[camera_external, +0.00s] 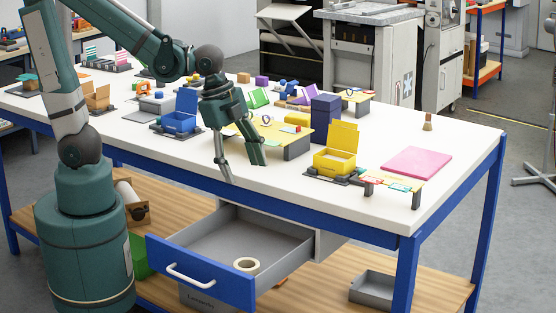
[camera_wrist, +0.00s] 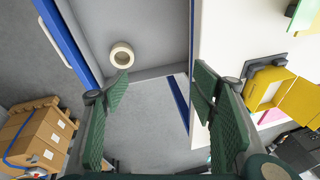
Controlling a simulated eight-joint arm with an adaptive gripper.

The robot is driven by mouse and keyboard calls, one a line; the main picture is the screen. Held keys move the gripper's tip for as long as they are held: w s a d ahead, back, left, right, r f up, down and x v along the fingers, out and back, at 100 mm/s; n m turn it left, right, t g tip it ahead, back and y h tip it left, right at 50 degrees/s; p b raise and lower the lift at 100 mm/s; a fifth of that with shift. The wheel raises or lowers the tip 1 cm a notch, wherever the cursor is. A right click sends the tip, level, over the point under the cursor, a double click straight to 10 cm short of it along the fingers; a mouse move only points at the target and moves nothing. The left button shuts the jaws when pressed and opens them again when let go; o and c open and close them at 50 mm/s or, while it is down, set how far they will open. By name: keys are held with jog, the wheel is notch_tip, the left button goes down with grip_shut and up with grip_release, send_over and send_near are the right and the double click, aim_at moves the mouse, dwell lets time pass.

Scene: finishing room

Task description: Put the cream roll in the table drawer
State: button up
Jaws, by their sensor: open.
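The cream roll (camera_external: 247,271) lies flat inside the open table drawer (camera_external: 200,274), in the corner by the blue front and the right side wall. In the wrist view the roll (camera_wrist: 121,46) sits on the grey drawer floor close to a side wall. My gripper (camera_external: 242,170) is open and empty at the table's front edge, above the drawer and apart from the roll. In the wrist view both fingers (camera_wrist: 160,88) are spread, with nothing between them.
The white tabletop (camera_external: 345,195) holds a yellow box (camera_external: 337,160), a blue box (camera_external: 181,122), a pink pad (camera_external: 416,162) and several small items.

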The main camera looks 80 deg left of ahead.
jog(key=s+a+r+n+t, duration=0.4)
jog(key=s+a+r+n, duration=0.1)
jog(key=a+r+n, duration=0.4)
jog(key=shift+a+r+n+y, duration=0.3)
jog(key=shift+a+n+y, duration=0.1)
jog(key=shift+a+n, duration=0.6)
